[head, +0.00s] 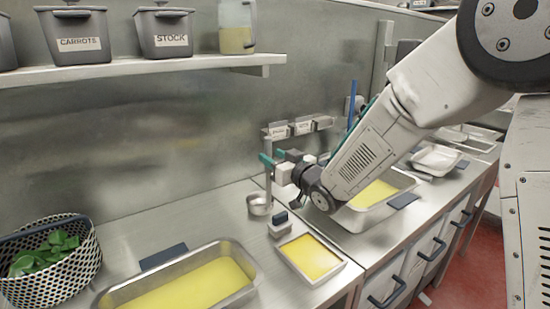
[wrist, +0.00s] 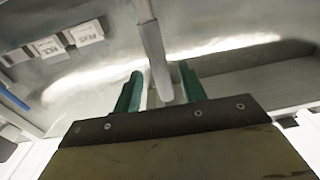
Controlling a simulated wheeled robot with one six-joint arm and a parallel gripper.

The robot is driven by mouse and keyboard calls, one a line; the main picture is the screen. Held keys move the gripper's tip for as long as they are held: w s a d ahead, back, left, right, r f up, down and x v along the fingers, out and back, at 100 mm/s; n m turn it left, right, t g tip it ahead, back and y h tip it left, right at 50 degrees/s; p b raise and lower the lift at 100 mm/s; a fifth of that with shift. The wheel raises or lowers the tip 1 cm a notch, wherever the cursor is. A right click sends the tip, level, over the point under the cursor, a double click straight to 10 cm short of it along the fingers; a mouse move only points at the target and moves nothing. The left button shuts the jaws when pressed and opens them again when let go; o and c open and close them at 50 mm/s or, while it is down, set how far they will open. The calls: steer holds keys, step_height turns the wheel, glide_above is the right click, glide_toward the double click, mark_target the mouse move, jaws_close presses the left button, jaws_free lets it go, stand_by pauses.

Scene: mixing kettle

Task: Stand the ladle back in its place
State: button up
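The ladle's grey metal handle (head: 268,185) stands nearly upright on the steel counter in the head view. A small round metal cup (head: 259,206) is at its foot; I cannot tell whether this is the ladle's bowl or a holder. My gripper (head: 273,158) is at the upper part of the handle, its green fingertips on either side of it. In the wrist view the handle (wrist: 152,42) runs down between the two green fingers of my gripper (wrist: 160,72). A gap shows between each finger and the handle.
A small block with a dark top (head: 280,225) and a shallow yellow-filled tray (head: 342,270) lie close by. A larger yellow-filled pan (head: 250,275) is in front. A patterned basket of greens (head: 85,250) stands left. Labelled tubs sit on a shelf (head: 140,68) above.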

steer(key=s+d+m+g+h, duration=0.5)
steer(key=s+d+h, duration=0.6)
steer(key=s+d, duration=1.05)
steer(key=s+d+m+g, duration=0.2)
steer(key=s+g, duration=0.6)
steer(key=s, duration=1.3)
steer(key=shift+d+f+g, duration=0.15)
steer(key=shift+d+g, duration=0.15)
steer(key=shift+d, duration=0.7)
